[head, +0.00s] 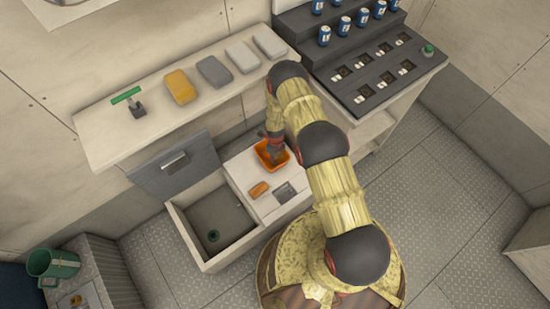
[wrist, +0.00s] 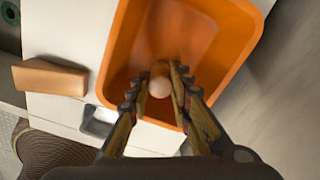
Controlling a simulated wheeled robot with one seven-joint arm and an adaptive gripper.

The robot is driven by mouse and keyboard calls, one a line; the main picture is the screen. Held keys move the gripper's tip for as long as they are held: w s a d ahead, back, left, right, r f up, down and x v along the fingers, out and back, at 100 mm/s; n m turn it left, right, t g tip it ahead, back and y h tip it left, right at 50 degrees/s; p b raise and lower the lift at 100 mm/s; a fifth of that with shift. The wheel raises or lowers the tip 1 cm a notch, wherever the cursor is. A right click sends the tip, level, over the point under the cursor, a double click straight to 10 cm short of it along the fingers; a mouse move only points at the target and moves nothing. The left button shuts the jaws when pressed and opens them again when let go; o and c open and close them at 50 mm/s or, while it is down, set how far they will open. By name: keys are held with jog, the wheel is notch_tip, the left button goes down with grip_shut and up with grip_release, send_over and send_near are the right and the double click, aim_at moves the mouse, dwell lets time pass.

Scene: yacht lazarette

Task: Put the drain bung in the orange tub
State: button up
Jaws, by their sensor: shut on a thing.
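The orange tub (head: 284,155) stands on the white counter beside the sink basin; in the wrist view (wrist: 122,48) I look down into it. My gripper (head: 271,146) points down at the tub; in the wrist view its fingertips (wrist: 161,72) are over the tub's inside. The fingers are shut on a small brown cylinder with a pale rounded end, which I take as the drain bung (wrist: 160,86). It is within the tub's outline; whether it touches the tub floor I cannot tell. The head view hides it behind my gripper.
The open basin (head: 215,216) with a round dark drain (head: 213,236) lies left. A shelf (head: 150,129) with several blocks runs behind. A stepped dark rack (head: 375,75) stands right.

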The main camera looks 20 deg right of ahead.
jog(key=shift+f, duration=0.15)
jog(key=o, duration=0.9)
notch_tip(320, 180, up, 12)
jog(key=p, duration=0.4)
jog(key=shift+r, duration=0.2)
